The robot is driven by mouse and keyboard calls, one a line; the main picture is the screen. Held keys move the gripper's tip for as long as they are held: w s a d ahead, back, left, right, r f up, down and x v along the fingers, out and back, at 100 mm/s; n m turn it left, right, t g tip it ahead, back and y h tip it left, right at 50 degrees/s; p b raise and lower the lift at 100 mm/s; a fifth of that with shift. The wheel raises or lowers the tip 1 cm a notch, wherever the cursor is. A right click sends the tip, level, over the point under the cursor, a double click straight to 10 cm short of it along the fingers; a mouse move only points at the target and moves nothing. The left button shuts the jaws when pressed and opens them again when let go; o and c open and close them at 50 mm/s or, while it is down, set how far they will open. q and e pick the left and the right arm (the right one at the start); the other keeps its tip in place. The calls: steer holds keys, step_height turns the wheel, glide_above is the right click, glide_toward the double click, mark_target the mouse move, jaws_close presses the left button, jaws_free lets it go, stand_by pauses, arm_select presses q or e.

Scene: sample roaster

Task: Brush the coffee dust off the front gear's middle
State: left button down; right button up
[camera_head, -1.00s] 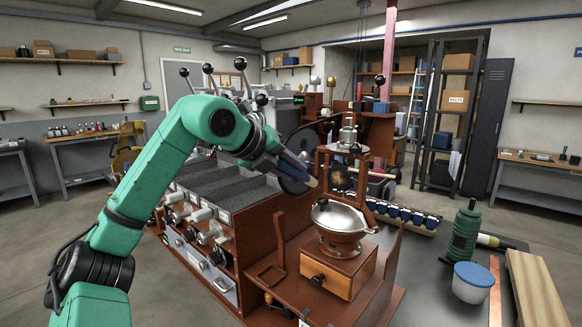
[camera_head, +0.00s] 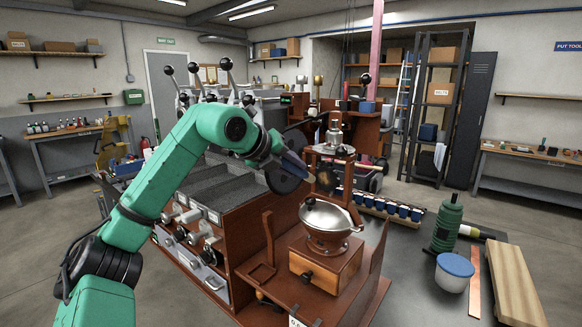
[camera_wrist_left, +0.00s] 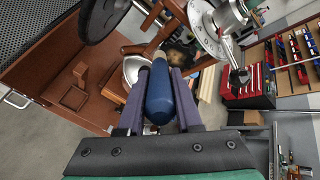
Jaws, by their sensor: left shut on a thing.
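My left gripper (camera_head: 296,166) is shut on a blue-handled brush, whose rounded handle (camera_wrist_left: 159,95) lies between the two fingers in the left wrist view. The brush's pale tip (camera_head: 310,178) points right in the head view, close to a dark round gear (camera_head: 327,181) with brown dust at its middle. That gear also shows in the left wrist view (camera_wrist_left: 180,57), past the end of the handle. Whether the bristles touch it, I cannot tell. My right gripper is not in view.
A black disc (camera_head: 280,180) is beside the gripper. A metal bowl on a wooden grinder (camera_head: 331,216) stands below and in front of the gear.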

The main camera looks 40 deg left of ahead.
arm_select(q)
steer(key=shift+w+r+p, duration=0.1)
steer(key=shift+w+p, duration=0.5)
